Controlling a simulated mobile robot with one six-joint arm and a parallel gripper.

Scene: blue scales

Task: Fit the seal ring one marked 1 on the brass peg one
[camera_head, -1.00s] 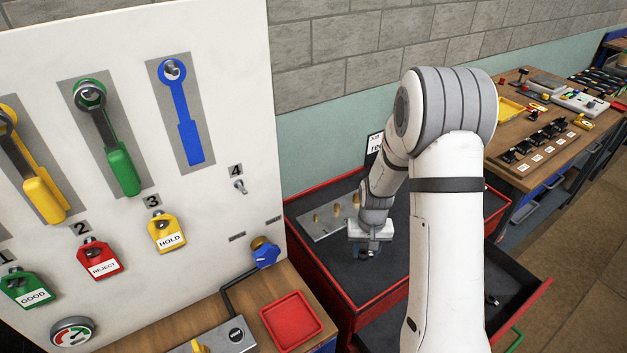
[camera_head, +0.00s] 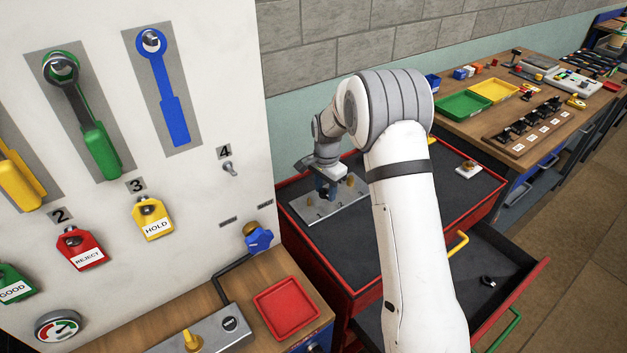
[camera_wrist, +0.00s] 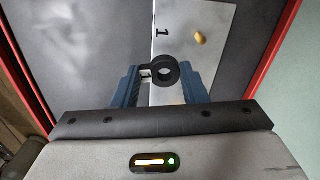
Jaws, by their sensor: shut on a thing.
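The black seal ring (camera_wrist: 164,72), with a tab marked 1, is held between the blue fingers of my gripper (camera_wrist: 160,78), in the wrist view. My gripper (camera_head: 325,190) is shut on it, over the grey peg plate (camera_head: 315,211) on the red cabinet. In the wrist view the ring is over the plate's edge (camera_wrist: 213,75), and a brass peg (camera_wrist: 201,38) stands apart from it, up and to the right. A printed 1 is left of that peg. In the head view the ring is too small to make out, and the gripper hides part of the plate.
The red-edged cabinet top (camera_head: 420,205) has free room right of the plate. An open drawer (camera_head: 500,275) juts out below. The white panel (camera_head: 235,100) stands close on the left. A red tray (camera_head: 287,308) is in front.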

